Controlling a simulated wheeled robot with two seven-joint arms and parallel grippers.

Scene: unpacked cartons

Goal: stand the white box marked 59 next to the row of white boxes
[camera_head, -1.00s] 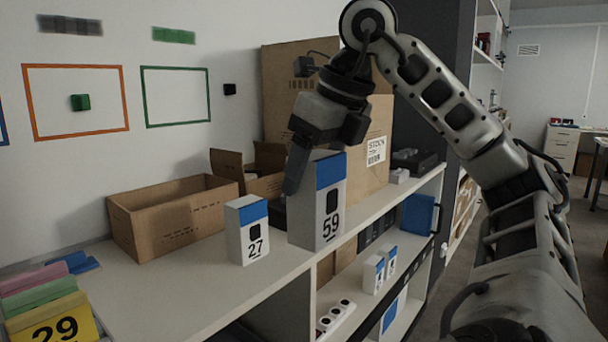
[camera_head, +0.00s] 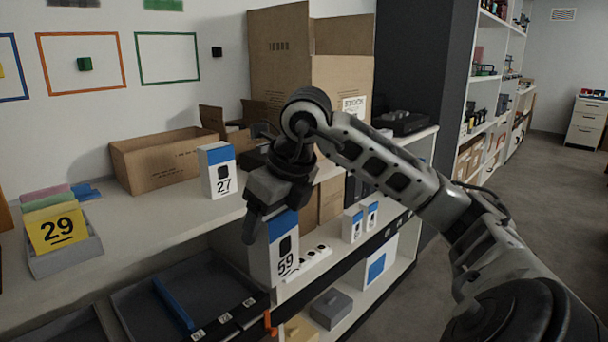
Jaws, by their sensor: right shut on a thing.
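The white box marked 59 (camera_head: 286,262), with a blue top band, is in my right gripper (camera_head: 268,224). The gripper is shut on its upper part, and the box hangs slightly tilted in front of the shelf's open side. I cannot tell whether its bottom touches anything. Two smaller white boxes with blue tops, a left one (camera_head: 352,226) and a right one (camera_head: 372,216), stand in a row on the middle shelf, to the right of the held box. Another white box, marked 27 (camera_head: 220,178), stands on the top shelf. My left gripper is not in view.
A white strip with black round spots (camera_head: 310,262) lies on the middle shelf beside the held box. An open carton (camera_head: 160,165) and a grey bin with a yellow 29 card (camera_head: 58,232) stand on top. Below are dark trays (camera_head: 165,300) and a grey box (camera_head: 330,309).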

